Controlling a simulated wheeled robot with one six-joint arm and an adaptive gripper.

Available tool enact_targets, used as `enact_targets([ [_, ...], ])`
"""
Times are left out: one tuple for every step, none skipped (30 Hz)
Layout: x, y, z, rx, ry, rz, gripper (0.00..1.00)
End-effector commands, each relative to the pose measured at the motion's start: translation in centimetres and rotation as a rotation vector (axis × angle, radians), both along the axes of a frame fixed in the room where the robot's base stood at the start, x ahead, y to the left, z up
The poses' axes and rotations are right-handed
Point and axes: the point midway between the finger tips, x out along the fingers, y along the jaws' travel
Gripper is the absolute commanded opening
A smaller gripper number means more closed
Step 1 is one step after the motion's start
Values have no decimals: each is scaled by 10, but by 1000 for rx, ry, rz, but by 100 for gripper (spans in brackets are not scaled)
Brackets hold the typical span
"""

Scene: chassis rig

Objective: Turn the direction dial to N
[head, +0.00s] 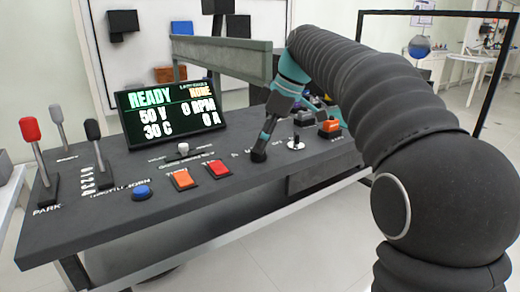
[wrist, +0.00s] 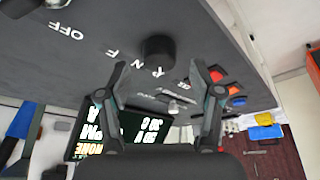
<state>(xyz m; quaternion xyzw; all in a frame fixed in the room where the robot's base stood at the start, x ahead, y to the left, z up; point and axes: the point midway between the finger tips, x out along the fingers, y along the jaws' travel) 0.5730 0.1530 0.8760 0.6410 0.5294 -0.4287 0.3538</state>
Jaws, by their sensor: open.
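The direction dial is a black round knob (wrist: 158,49) on the dark console top, with white letters, including N and F, printed beside it in the wrist view. In the head view it is a small dark knob (head: 258,156) below the gripper. My gripper (wrist: 160,68) is open, its two fingers spread on either side of the knob in the picture. I cannot tell whether they touch it. In the head view my gripper (head: 265,138) points down at the knob.
A display (head: 172,112) reads READY. Orange (head: 183,180) and red (head: 218,168) buttons, a blue button (head: 141,192) and upright levers (head: 33,140) are left of the dial. A key-like silver switch (head: 296,143) and an orange button (head: 330,127) are to its right.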

Motion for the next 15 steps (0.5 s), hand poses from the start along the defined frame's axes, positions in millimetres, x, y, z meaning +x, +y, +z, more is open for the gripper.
enact_targets([
  [0, 3, -7, 0, 1, 1, 65],
  [1, 4, -10, 0, 0, 0, 65],
  [1, 5, -13, 0, 1, 0, 65],
  [1, 6, -15, 0, 1, 0, 65],
  [1, 7, -17, 0, 0, 0, 65],
  [2, 8, -19, 0, -1, 0, 65],
  [2, 8, -20, 0, -1, 0, 65],
  [2, 8, -21, 0, -1, 0, 65],
  [2, 9, -22, 0, -1, 0, 65],
  [2, 9, -22, 0, -1, 0, 65],
  [2, 9, -22, 0, -1, 0, 65],
  [2, 9, -22, 0, -1, 0, 65],
  [2, 9, -22, 0, -1, 0, 65],
  [2, 9, -22, 0, -1, 0, 65],
  [2, 9, -22, 0, -1, 0, 65],
])
